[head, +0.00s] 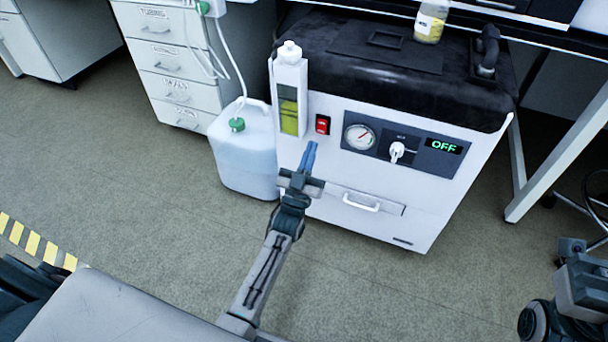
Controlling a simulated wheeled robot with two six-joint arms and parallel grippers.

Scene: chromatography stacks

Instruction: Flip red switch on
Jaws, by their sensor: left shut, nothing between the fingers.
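A red rocker switch (322,125) sits on the front of a white machine, left of a round gauge. A display (443,146) on the machine's dark panel reads OFF in green. My left gripper (309,150) points up toward the machine front, its blue fingers shut with nothing between them. Its tips appear just below and left of the switch; whether they touch the front is unclear. Part of my right arm (575,290) shows at the lower right edge; its fingers are not visible.
The white machine (330,215) has a black top holding a yellow-liquid bottle (430,22). A green-liquid column (289,105) stands left of the switch, a translucent jug (243,160) beside it. A knob (397,151) and drawer handle (361,203) protrude. Floor in front is clear.

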